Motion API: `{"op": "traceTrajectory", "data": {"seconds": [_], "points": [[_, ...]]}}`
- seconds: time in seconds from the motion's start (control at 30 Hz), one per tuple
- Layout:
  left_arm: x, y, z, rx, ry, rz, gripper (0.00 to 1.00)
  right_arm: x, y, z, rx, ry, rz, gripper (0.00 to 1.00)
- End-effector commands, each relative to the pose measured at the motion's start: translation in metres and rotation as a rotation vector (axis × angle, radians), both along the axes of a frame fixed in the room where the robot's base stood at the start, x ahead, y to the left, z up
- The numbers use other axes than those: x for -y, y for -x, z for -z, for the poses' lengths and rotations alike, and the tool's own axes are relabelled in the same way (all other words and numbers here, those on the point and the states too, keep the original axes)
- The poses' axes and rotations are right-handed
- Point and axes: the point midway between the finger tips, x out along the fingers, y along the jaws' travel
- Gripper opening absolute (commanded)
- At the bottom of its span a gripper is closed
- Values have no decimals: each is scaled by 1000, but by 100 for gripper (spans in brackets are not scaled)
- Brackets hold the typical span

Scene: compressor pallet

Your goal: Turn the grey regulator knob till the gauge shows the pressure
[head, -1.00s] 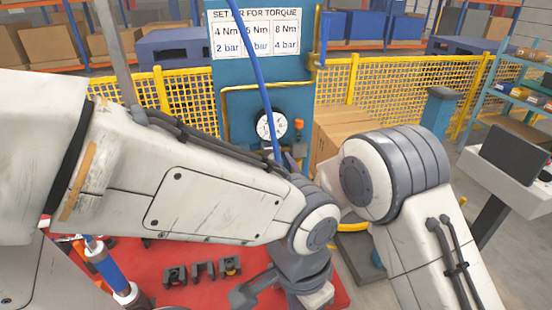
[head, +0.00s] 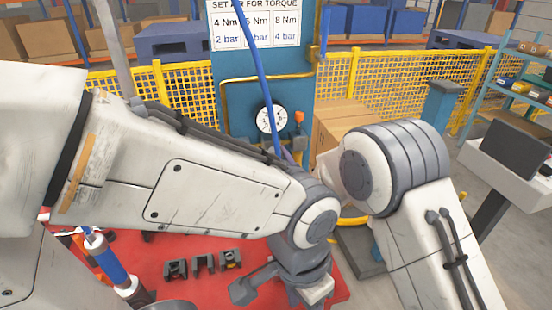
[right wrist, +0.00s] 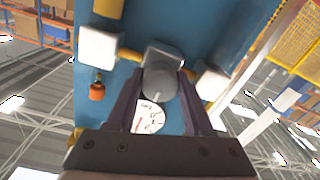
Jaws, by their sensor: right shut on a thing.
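The round white gauge (head: 270,119) is on the blue panel (head: 235,115). In the right wrist view the gauge face (right wrist: 150,117) appears upside down beside the grey regulator knob (right wrist: 160,80). Its needle is too small to read surely. My right gripper (right wrist: 158,92) has its two dark fingers shut on the knob, one on each side. In the head view the right gripper (head: 287,156) is mostly hidden behind my arms, and the knob is hidden. My left arm crosses the front; its wrist end hangs over the red surface and its jaws cannot be made out.
A torque sign (head: 255,25) above the gauge pairs 4 Nm with 2 bar and 8 Nm with 4 bar; a blue hose (head: 258,75) partly covers its middle column. An orange fitting (head: 299,118) is right of the gauge. Black clamps (head: 203,264) lie on the red surface (head: 150,262).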

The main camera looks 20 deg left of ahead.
Motion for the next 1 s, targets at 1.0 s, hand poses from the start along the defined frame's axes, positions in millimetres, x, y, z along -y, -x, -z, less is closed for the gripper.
{"op": "traceTrajectory", "data": {"seconds": [1.0], "points": [[0, 0, 118, 0, 0, 1, 50, 0, 0, 2, -382, -570, 0, 0]]}}
